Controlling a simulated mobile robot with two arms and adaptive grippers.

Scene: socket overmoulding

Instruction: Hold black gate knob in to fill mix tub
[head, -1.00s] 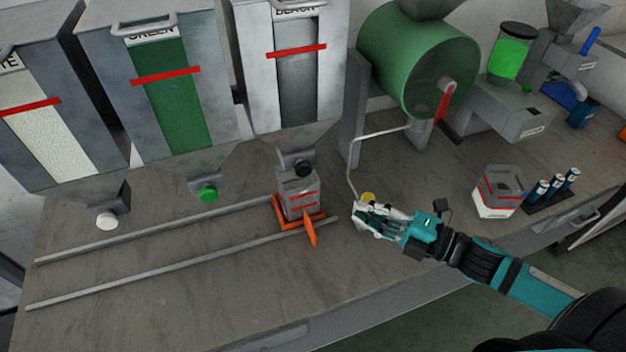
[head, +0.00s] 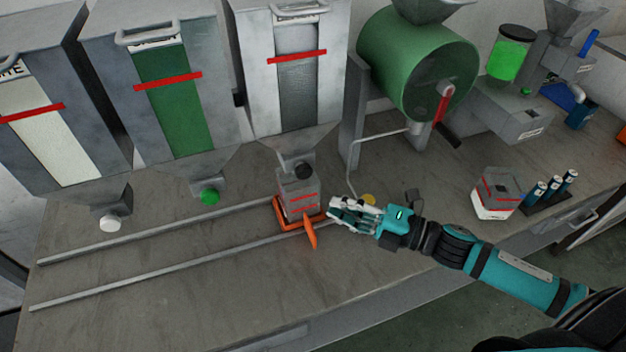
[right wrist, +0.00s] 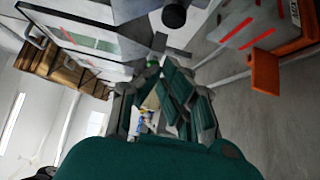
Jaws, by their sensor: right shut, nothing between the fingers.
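The black gate knob (head: 304,171) sits at the outlet under the hopper labelled black (head: 252,90). The grey mix tub (head: 298,203) with red lines stands upright in an orange carriage (head: 287,224) below that outlet. My right gripper (head: 334,212) is shut and empty, just right of the tub and lower in the picture than the knob, not touching the knob. The right wrist view shows a dark round knob (right wrist: 174,14) at the top, beyond the fingers, and the tub (right wrist: 250,22) at upper right. The tub's contents cannot be made out. My left gripper is out of view.
Two rails (head: 165,264) run along the bench to the carriage, whose orange handle (head: 310,232) sticks out at the front. Green (head: 210,197) and white (head: 110,223) knobs are to the left. A green drum (head: 415,65) stands at the back, with a bent rod below it.

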